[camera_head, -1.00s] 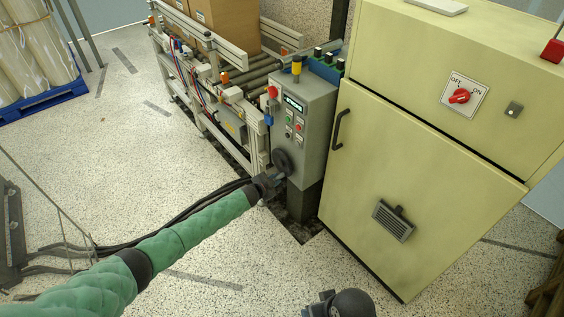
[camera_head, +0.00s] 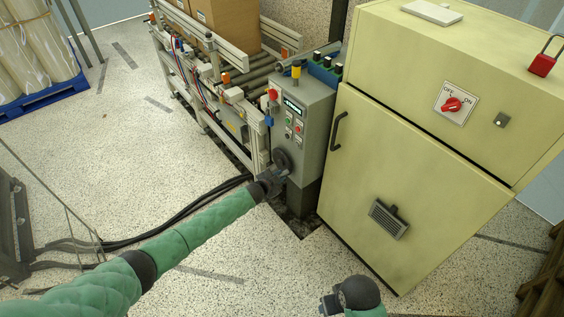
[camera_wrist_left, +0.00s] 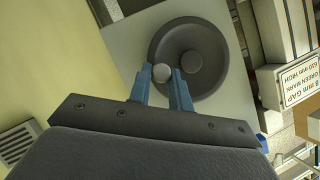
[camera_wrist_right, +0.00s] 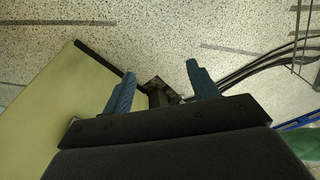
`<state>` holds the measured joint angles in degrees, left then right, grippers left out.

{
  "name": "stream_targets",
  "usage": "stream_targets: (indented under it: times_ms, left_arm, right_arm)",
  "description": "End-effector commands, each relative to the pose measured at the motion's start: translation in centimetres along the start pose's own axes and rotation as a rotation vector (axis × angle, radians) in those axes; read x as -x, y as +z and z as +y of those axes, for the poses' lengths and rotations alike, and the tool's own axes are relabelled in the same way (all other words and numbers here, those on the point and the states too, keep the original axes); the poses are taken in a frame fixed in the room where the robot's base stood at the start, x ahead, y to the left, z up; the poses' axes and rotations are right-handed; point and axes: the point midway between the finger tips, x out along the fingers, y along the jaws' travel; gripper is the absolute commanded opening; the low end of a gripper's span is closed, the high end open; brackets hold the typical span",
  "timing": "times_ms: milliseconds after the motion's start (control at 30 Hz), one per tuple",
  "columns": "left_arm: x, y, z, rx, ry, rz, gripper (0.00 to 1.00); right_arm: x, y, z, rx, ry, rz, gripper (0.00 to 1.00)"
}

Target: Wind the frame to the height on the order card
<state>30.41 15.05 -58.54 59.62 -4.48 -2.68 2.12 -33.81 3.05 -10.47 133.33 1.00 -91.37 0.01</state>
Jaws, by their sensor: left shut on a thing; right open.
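A dark round handwheel (camera_head: 282,158) is on the front of the grey control post (camera_head: 306,105). In the left wrist view the handwheel (camera_wrist_left: 208,48) is a dark dish with a small grey knob (camera_wrist_left: 162,72) near its rim. My left gripper (camera_head: 272,178) is at the wheel; in its wrist view its blue fingers (camera_wrist_left: 170,80) are shut on the knob. My right gripper (camera_wrist_right: 160,80) is open and empty above the speckled floor. A sign (camera_wrist_left: 296,84) in the left wrist view reads "8 mm GAP, GREEN MARK, 610 mm HIGH". The display (camera_head: 292,106) on the post is too small to read.
A yellow-green cabinet (camera_head: 400,140) with a red rotary switch (camera_head: 452,104) stands right of the post. A roller conveyor frame (camera_head: 232,95) carrying cardboard boxes (camera_head: 232,28) is behind left. Black cables cross the floor. A red padlock (camera_head: 543,64) sits on the cabinet top.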

Motion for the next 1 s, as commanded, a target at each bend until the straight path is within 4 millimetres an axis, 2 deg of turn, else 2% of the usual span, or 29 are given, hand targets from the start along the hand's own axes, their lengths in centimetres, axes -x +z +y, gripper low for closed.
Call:
stream_targets:
  times_ms: [67,100,200,233,567,1000]
  left_arm:
    - [0.2,-0.4,-0.4,-0.001,-0.001,0.002,0.06]
    - [0.1,-0.3,-0.3,-0.001,-0.001,0.002,0.24]
    - [0.1,-0.3,-0.3,-0.001,-0.001,0.001,0.43]
    - [0.1,-0.3,-0.3,-0.001,-0.001,0.001,0.45]
    - [0.2,-0.2,-0.3,-0.001,-0.001,0.000,0.45]
    - [2.5,1.0,-0.4,-0.001,-0.001,-0.001,0.45]
  right_arm:
    - [-0.9,-0.1,0.1,0.000,0.001,-0.003,0.59]
    - [-1.1,-0.1,0.1,0.000,0.001,-0.002,0.59]
    - [-1.1,-0.1,0.1,0.000,0.001,-0.001,0.59]
    - [-1.1,-0.1,0.1,0.000,0.001,-0.001,0.59]
    - [-0.9,-0.1,0.1,0.000,0.001,-0.001,0.59]
    - [0.3,-0.2,-0.1,0.000,0.001,-0.001,0.59]
